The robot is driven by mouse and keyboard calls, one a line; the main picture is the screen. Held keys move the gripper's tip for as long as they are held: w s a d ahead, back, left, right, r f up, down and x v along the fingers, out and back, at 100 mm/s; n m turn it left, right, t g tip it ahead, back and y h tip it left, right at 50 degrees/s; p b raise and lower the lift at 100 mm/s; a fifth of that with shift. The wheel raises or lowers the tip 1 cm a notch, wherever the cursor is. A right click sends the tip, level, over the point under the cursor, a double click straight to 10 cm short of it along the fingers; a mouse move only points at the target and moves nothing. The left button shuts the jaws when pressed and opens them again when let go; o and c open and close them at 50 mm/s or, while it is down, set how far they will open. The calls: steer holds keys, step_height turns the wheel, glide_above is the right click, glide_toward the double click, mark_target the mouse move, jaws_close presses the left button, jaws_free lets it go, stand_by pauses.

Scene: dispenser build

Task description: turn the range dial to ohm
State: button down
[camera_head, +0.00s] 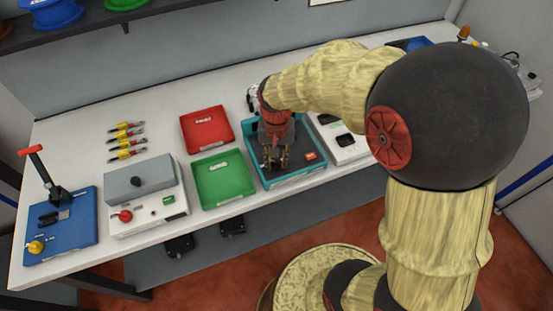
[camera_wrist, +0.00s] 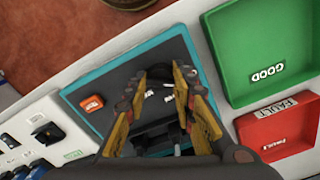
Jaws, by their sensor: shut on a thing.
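The range dial (camera_wrist: 160,73) shows as a dark knob between my fingertips in the wrist view, mostly hidden by the fingers. It sits on the dark panel (camera_wrist: 118,78) inside a teal-rimmed tray (camera_head: 252,166). Small white markings lie on the panel beside the fingers, too small to read. My gripper (camera_head: 274,160) points down over this panel, its yellow-padded fingers (camera_wrist: 160,82) closed around the knob. Which marking the dial points to cannot be told. An orange-red block (camera_wrist: 92,103) lies on the panel near the rim, also seen in the head view (camera_head: 310,156).
A green tray marked GOOD (camera_head: 222,191) and a red tray marked FAULT (camera_head: 207,145) stand left of the teal tray. A grey box unit (camera_head: 140,183), several yellow-red tools and a blue lever press (camera_head: 62,240) are farther left. A white device (camera_head: 342,147) stands close on the right.

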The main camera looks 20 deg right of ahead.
mark_target(276, 161)
steer(key=m+p, duration=0.3)
steer(key=m, duration=0.2)
steer(key=shift+r, duration=0.1)
steer(key=m+p, duration=0.3)
steer(key=m, duration=0.3)
steer(key=shift+m, duration=0.3)
stand_by(0.4)
steer(key=c, duration=1.5)
jaws_free()
step_height(276, 161, up, 12)
steer(key=shift+f, duration=0.1)
